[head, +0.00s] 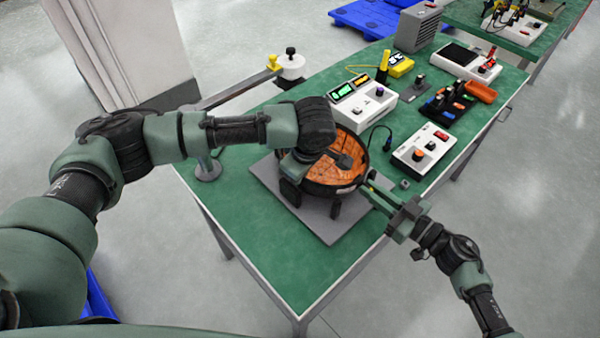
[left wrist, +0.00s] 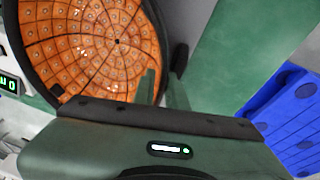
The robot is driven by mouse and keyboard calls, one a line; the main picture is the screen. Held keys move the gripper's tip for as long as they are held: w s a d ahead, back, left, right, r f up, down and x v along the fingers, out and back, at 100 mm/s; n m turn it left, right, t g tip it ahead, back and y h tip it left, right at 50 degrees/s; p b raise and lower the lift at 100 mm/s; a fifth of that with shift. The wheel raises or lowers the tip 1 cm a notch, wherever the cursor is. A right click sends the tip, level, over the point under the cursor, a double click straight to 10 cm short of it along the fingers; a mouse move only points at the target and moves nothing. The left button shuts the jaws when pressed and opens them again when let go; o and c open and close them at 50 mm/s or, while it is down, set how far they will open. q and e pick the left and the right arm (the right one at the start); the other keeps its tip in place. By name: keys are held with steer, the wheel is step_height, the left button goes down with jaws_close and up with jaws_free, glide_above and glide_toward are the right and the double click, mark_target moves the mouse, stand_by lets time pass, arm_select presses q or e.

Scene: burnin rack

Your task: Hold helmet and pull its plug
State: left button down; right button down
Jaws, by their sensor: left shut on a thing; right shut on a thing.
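The helmet (head: 349,172) is a round shell with a black rim and an orange gridded inside, open side up on a grey mat (head: 262,168). The helmet's inside also fills the upper left of the left wrist view (left wrist: 95,45). My left gripper (head: 291,186) reaches down over the helmet's left side and is shut on its rim; the fingertips are largely hidden. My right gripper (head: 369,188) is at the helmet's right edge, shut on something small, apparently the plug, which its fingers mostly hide.
The helmet's mat lies near the corner of a green bench (head: 279,263). White instrument boxes (head: 424,152) (head: 362,105) stand behind and right of the helmet. A short black cable (head: 381,128) and a small grey block (head: 404,184) lie close by. The front bench corner is clear.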

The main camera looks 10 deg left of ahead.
steer(key=v, duration=0.6)
stand_by(1.0)
arm_select(q)
steer(key=c, duration=1.3)
jaws_free()
steer(key=shift+c, duration=0.2)
